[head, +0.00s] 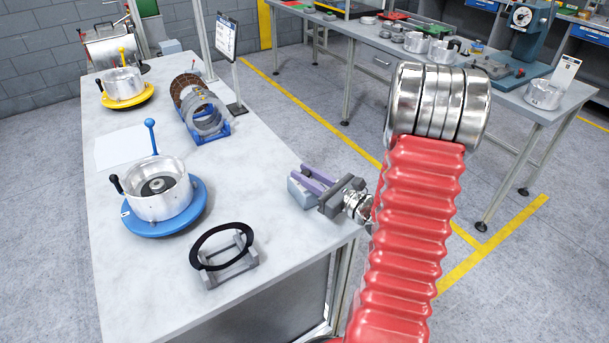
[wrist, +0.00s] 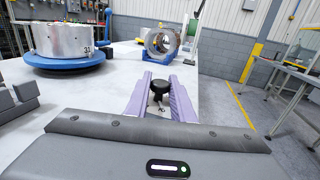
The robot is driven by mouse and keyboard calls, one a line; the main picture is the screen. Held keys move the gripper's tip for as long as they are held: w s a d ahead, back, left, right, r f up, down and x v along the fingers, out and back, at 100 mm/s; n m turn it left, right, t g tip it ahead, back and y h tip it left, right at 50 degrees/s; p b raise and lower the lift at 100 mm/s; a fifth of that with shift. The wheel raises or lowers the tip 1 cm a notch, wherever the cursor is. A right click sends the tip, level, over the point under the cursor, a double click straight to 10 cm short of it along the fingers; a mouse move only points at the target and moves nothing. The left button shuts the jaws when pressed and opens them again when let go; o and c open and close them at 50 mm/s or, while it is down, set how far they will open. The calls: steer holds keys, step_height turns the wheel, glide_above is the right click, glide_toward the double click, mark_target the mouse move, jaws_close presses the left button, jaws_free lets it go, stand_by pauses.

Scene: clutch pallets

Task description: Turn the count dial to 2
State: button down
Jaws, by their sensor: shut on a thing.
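A small black knob (wrist: 160,86), which looks like the count dial, stands between the two purple fingers of my gripper (wrist: 159,82) in the wrist view. A small mark shows on a pale surface below the knob, too small to read. In the head view my gripper (head: 304,181) is low at the right edge of the pale bench, over a small grey block (head: 299,197). The fingers are shut on the knob. The knob is hidden in the head view, and the dial's setting cannot be read.
On the bench (head: 270,230) are a silver drum on a blue round base (head: 165,226), another on a yellow base (head: 128,101), a black ring on a grey stand (head: 222,262) and metal rings in a blue rack (head: 207,134). A sign (head: 226,38) stands behind.

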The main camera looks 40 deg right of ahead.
stand_by(0.4)
steer(key=c, duration=1.6)
jaws_free()
steer(key=shift+o, duration=0.2)
steer(key=shift+s, duration=0.1)
steer(key=shift+v, duration=6.85)
steer(key=shift+s, duration=0.1)
